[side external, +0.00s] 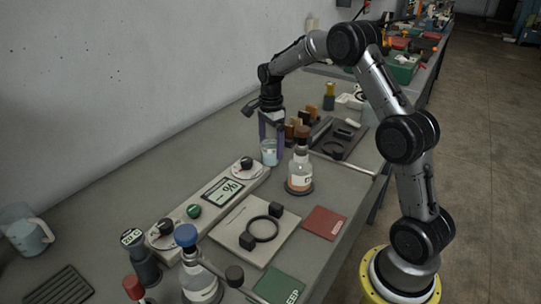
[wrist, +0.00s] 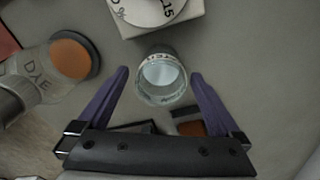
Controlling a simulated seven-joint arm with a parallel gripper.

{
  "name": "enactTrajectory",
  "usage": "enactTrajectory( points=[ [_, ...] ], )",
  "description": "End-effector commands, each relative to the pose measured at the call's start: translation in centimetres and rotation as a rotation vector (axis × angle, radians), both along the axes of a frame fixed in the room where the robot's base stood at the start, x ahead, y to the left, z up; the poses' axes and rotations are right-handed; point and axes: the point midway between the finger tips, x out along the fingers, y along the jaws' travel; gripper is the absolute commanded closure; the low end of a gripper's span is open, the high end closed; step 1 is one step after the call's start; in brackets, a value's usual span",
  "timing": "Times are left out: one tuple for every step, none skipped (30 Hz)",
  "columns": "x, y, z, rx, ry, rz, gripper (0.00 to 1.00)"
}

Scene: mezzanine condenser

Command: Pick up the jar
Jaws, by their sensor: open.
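The jar is a small clear glass with a pale content. It stands upright on the grey bench in the side external view (side external: 269,153). In the wrist view the jar (wrist: 162,80) shows from above, between the fingertips. My gripper (side external: 272,146) points down at the jar with its purple fingers. In the wrist view my gripper (wrist: 159,73) is open, one finger on each side of the jar, with a gap on both sides. I cannot tell how far down the fingers reach beside the jar.
A white panel with a dial (side external: 222,188) lies just in front. A dark tray (side external: 340,138) and several brown-topped items are behind right. The wall bounds the left.

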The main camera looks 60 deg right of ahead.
Motion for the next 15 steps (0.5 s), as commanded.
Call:
enactTrajectory(
  points=[
    [0.2, 0.0, -0.9, 0.001, 0.003, 0.000, 0.00],
    [0.1, 0.0, -1.3, 0.002, 0.004, 0.000, 0.00],
    [0.1, 0.0, -1.8, 0.001, 0.003, 0.000, 0.00],
    [0.1, 0.0, -2.1, 0.001, 0.003, 0.000, 0.00],
    [0.1, 0.0, -2.3, 0.001, 0.003, 0.000, 0.00],
    [0.1, 0.0, -2.6, 0.001, 0.002, 0.000, 0.00],
    [0.1, 0.0, -2.7, 0.000, 0.001, 0.000, 0.00],
    [0.1, 0.0, -2.8, 0.000, 0.000, 0.000, 0.00],
    [0.1, 0.0, -2.8, 0.000, 0.000, 0.000, 0.00],
    [0.1, 0.0, -2.8, 0.000, -0.001, 0.000, 0.00],
    [0.2, 0.0, -2.8, 0.000, -0.001, 0.000, 0.00],
    [0.2, 0.0, -2.8, 0.000, -0.001, 0.000, 0.00],
    [0.1, 0.0, -2.8, 0.000, -0.001, 0.000, 0.00],
    [0.1, 0.0, -2.8, 0.000, -0.001, 0.000, 0.00],
    [0.1, 0.0, -2.8, 0.000, -0.001, 0.000, 0.04]
  ],
)
